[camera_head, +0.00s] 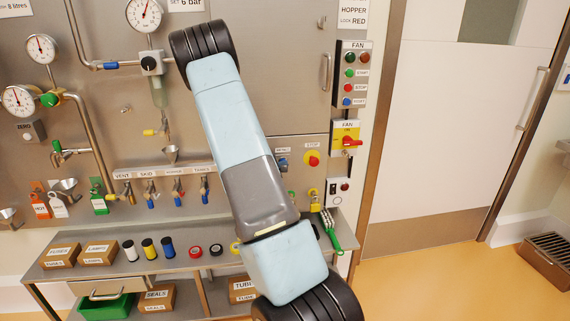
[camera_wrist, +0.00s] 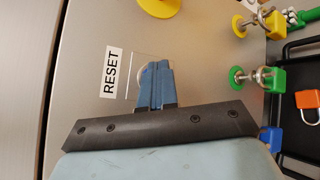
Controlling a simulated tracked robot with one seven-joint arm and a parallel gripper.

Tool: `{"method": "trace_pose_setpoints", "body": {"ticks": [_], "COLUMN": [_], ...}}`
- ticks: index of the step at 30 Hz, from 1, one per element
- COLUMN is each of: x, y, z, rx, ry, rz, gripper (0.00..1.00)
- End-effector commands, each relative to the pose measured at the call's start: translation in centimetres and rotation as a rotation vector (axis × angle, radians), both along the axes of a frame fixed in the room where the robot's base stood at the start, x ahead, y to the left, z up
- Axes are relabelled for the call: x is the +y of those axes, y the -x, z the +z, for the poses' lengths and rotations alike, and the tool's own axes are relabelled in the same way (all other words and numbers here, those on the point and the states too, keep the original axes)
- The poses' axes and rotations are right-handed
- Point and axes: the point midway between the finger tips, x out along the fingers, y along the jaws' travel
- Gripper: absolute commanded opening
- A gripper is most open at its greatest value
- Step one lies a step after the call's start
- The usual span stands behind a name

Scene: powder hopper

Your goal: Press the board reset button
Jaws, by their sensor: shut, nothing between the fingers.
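The RESET label (camera_wrist: 111,72) is on the steel board in the wrist view. Beside it, a pale round rim (camera_wrist: 141,68) of the reset button shows partly; my fingers hide most of the button. My gripper (camera_wrist: 153,66) has its blue-grey fingers together, with nothing between them, and their tips are over the button spot. I cannot tell whether they touch it. In the head view, my arm covers most of my gripper. A small blue shape there, under a small label (camera_head: 282,150), could be the button or a fingertip.
The fan panel (camera_head: 350,80) is higher right. A shelf (camera_head: 180,264) with boxes and tape rolls runs below.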

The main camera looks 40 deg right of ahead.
Motion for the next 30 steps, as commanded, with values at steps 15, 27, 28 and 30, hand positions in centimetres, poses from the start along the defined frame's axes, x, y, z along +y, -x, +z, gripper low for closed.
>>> {"method": "trace_pose_setpoints", "body": {"ticks": [15,27,28,30], "x": [0.8,1.0,1.0,1.3], "y": [1.2,1.6,1.7,2.2], "z": [0.0,0.0,0.0,0.0], "rx": [0.0,0.0,0.0,0.0], "ry": [0.0,0.0,-0.001,-0.001], "rz": [0.0,0.0,-0.001,-0.001], "gripper": [0.0,0.0,0.0,0.0]}}
